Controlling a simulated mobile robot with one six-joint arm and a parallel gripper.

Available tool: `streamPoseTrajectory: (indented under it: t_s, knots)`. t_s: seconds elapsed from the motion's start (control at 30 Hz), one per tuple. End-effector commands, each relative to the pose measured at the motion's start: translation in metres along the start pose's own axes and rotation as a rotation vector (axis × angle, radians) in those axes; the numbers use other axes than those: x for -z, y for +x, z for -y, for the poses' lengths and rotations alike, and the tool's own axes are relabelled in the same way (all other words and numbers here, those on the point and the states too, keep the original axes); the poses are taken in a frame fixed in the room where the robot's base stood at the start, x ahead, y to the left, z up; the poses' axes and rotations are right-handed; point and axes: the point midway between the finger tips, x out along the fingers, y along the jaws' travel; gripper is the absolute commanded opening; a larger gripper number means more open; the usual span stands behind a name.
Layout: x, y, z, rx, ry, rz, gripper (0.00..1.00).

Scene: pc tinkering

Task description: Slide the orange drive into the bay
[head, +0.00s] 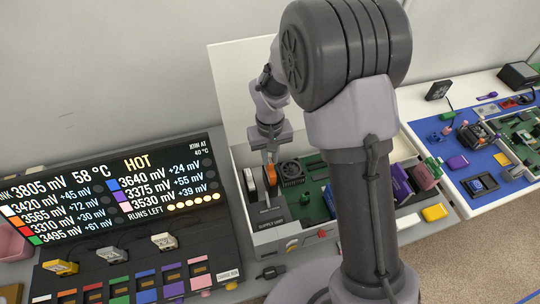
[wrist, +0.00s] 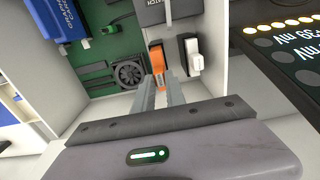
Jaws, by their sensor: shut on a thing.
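The orange drive (head: 271,174) stands at the left end of the open white PC case (head: 285,236), beside the fan. It also shows in the wrist view (wrist: 157,58), at the tips of my two fingers. My gripper (head: 269,158) reaches down from above and is shut on the drive's near end; in the wrist view its fingertips (wrist: 159,80) meet at the drive. The drive's lower part and the bay around it are hidden, so I cannot tell how deep it sits.
A black fan (head: 291,173) on the green board is right of the drive. A white-and-black part (wrist: 193,55) stands close beside the drive. The display panel (head: 110,195) is left of the case. My arm blocks part of the case's right side.

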Motion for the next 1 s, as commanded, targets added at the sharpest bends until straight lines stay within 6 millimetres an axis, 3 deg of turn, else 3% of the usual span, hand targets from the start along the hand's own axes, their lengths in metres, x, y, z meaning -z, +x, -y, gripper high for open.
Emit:
streamPoseTrajectory:
  t_s: [1.0]
  knots:
    - [0.000, 0.026, 0.000, 0.000, 0.000, 0.000, 0.00]
